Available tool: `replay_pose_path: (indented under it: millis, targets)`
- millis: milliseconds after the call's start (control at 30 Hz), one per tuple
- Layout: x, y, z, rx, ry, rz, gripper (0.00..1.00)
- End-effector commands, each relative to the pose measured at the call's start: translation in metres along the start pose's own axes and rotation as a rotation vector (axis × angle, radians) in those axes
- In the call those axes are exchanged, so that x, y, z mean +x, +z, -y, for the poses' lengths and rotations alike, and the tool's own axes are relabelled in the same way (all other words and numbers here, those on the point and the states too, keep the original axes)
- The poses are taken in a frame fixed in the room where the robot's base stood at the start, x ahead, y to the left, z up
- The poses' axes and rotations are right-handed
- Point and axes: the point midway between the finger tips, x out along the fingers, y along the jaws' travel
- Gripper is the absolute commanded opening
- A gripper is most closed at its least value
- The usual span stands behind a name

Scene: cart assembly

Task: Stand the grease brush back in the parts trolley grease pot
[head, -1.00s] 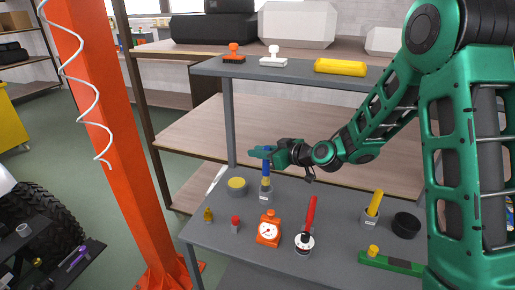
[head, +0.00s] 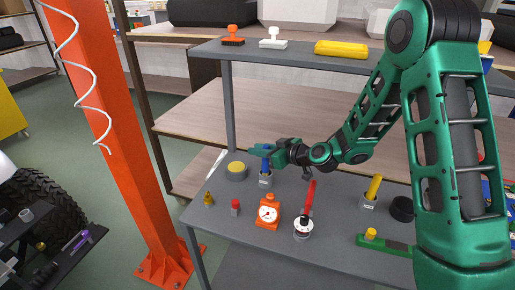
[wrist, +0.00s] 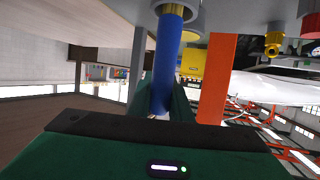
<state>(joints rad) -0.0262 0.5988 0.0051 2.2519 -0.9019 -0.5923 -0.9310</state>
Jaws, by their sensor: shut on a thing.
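A blue-handled brush (head: 265,163) stands nearly upright at a small grey pot (head: 265,180) with a pale label on the trolley's lower shelf. Its lower end is hidden by the pot's rim and seems to be inside. My gripper (head: 262,149) is shut on the upper part of the blue handle, just above the pot. In the wrist view, the blue handle (wrist: 168,65) runs up from between my fingers to a tan collar at the grey pot (wrist: 195,20). Whether the brush touches the pot's bottom cannot be seen.
Around the pot on the grey shelf (head: 225,222) stand a yellow-topped tin (head: 237,170), an orange dial gauge (head: 268,212), a red-handled tool (head: 309,195) in a holder, and a yellow-handled item (head: 374,188) in another pot. The upper shelf (head: 290,53) lies above and behind.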

Motion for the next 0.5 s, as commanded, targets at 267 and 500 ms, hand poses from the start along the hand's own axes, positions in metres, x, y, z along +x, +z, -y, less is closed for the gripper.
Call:
replay_pose_path:
  millis: [267, 500]
  targets:
    - [0.0007, 0.0004, 0.0006, -0.001, -0.001, -0.001, 0.0]
    - [0.0009, 0.0003, 0.001, -0.001, -0.001, -0.001, 0.4]
